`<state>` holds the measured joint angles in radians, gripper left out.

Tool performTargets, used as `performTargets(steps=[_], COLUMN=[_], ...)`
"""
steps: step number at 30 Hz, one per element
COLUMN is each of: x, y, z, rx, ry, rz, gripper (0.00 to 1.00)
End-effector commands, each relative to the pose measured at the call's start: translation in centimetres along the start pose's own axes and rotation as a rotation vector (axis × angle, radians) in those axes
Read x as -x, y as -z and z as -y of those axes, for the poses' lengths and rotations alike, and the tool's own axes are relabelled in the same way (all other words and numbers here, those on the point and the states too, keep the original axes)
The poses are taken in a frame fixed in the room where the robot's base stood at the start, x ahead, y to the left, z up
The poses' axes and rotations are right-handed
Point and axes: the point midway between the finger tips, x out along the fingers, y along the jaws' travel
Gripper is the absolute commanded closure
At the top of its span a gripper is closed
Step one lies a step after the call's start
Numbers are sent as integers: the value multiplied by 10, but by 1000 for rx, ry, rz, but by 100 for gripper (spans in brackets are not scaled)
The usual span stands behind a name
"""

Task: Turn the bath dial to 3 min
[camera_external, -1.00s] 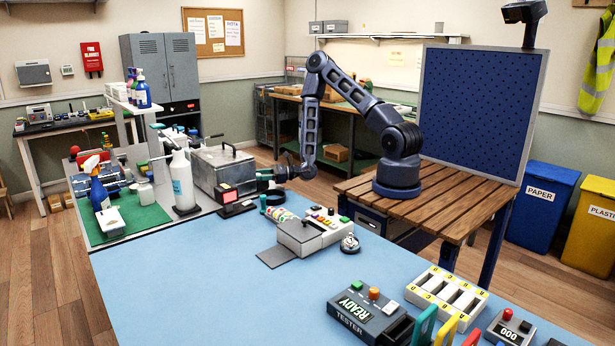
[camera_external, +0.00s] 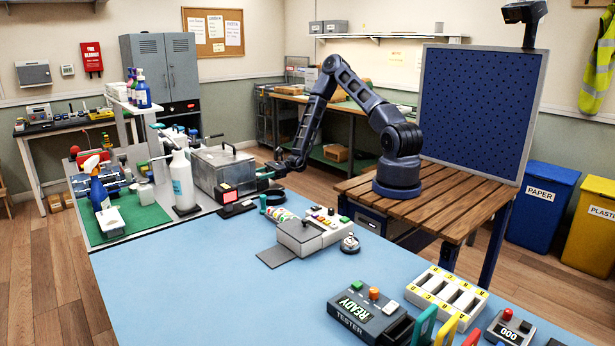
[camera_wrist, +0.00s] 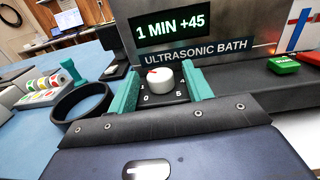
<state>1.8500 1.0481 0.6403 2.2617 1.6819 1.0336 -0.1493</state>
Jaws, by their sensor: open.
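The bath dial (camera_wrist: 160,78) is a white round knob with a red mark near its upper left, on a dark plate labelled 0 and 5. In the wrist view, my gripper (camera_wrist: 161,84) is open, with one teal finger on each side of the dial. I cannot tell whether either finger touches it. The display (camera_wrist: 170,30) above reads "1 MIN +45", over the "ULTRASONIC BATH" label. In the external view, the bath (camera_external: 215,166) is a lidded metal box, and my gripper (camera_external: 266,175) is at its right end. The dial is hidden there.
A green button (camera_wrist: 284,64) sits right of the dial. A black ring (camera_wrist: 82,106) and a rack with coloured rolls (camera_wrist: 50,84) are on the left. A white bottle (camera_external: 182,180) stands before the bath. The blue tabletop (camera_external: 215,265) has free room.

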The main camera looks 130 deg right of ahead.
Motion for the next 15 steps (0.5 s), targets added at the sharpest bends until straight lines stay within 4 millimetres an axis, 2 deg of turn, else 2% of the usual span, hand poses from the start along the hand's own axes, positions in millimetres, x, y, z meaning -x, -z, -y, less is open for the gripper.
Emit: performTargets(steps=[8,15], x=[0,37], y=[1,0], z=[3,8], rx=[1,0], ry=[-133,-139], rz=[4,4], gripper=[50,50])
